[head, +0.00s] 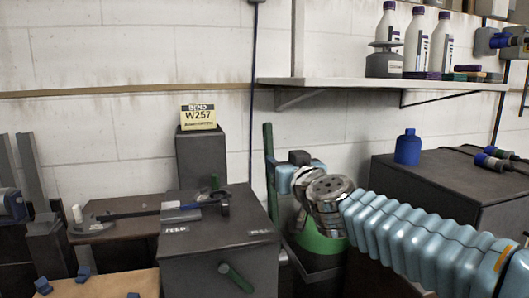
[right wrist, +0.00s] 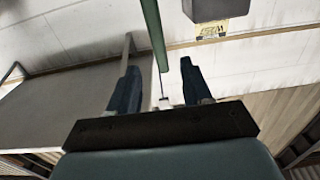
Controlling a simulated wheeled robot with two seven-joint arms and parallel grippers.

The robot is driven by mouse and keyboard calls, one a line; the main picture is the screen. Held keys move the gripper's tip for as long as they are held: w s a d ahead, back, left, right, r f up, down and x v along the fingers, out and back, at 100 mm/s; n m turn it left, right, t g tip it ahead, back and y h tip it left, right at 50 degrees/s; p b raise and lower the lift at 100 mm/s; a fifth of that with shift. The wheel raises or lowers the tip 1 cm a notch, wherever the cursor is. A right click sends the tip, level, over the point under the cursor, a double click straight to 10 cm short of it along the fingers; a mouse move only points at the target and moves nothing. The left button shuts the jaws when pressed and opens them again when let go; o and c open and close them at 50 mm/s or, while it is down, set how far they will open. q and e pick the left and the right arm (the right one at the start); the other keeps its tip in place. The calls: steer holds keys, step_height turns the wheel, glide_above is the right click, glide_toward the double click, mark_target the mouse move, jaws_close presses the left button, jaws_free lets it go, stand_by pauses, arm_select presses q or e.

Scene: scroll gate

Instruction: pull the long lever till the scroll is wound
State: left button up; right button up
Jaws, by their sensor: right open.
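A long green lever (head: 268,141) stands nearly upright behind the right end of the dark box, against the white wall. My right gripper (head: 283,176) is just right of the lever's lower part, partly hidden by its own wrist. In the right wrist view, my right gripper (right wrist: 161,92) has its two dark fingers apart. The green lever (right wrist: 153,35) runs down from the top edge to between the fingertips; I cannot tell whether it touches either finger. No scroll can be made out for certain. My left gripper is not in view.
A dark box (head: 215,240) with white labels and a short green handle (head: 236,278) stands at the front. A grey post with a yellow W257 sign (head: 198,116) is behind it. A blue bottle (head: 407,147) stands on the right cabinet. A shelf (head: 330,83) holds white bottles.

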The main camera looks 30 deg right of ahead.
mark_target(267, 149)
steer(key=x, duration=1.3)
steer(key=shift+w+d+f, duration=0.2)
steer(key=shift+w, duration=0.05)
steer(key=shift+c, duration=0.3)
jaws_close()
